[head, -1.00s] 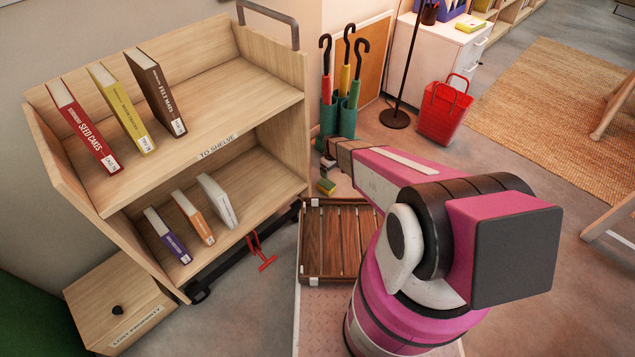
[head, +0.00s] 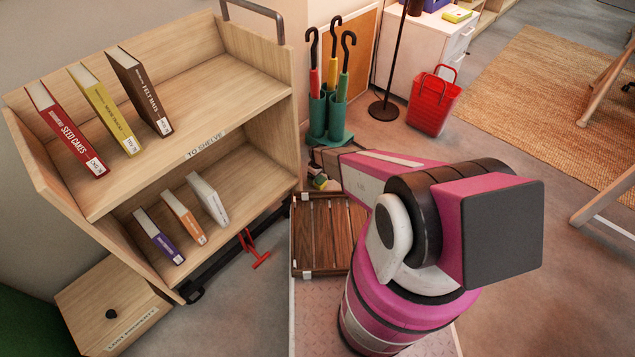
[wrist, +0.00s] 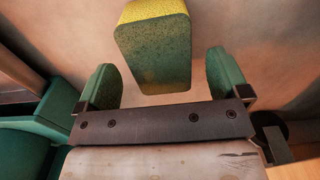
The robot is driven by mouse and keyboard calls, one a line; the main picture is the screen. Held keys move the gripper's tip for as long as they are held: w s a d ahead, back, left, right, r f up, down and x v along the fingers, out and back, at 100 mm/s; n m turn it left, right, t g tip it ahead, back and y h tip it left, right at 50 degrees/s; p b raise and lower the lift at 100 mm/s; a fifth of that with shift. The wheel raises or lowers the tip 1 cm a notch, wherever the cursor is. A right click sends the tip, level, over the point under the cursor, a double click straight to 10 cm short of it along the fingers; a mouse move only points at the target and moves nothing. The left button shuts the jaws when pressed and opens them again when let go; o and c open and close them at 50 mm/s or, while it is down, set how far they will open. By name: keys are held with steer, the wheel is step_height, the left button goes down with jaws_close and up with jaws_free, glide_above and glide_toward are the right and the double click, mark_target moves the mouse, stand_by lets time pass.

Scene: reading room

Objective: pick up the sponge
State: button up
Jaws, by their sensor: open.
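The sponge (wrist: 155,50), green with a yellow layer, lies on the floor. In the wrist view it is between and ahead of the two green finger pads of my gripper (wrist: 162,75), with a gap on both sides. My gripper is open and holds nothing. In the head view the sponge (head: 320,182) is small, just beyond the slatted wooden crate and close to my gripper, which is partly hidden there by my arm.
The slatted wooden crate (head: 315,271) sits at the front of my base. A book trolley (head: 243,104) stands to the left, a green umbrella stand (head: 338,132) just behind the sponge. A red basket (head: 433,104) is further right. Open floor (head: 530,180) lies right.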

mark_target(318, 178)
steer(key=shift+f, duration=0.95)
steer(key=c, duration=1)
step_height(318, 178, up, 9)
steer(key=shift+s+r, duration=0.1)
steer(key=shift+r, duration=0.45)
steer(key=shift+o, duration=0.3)
steer(key=shift+d, duration=0.1)
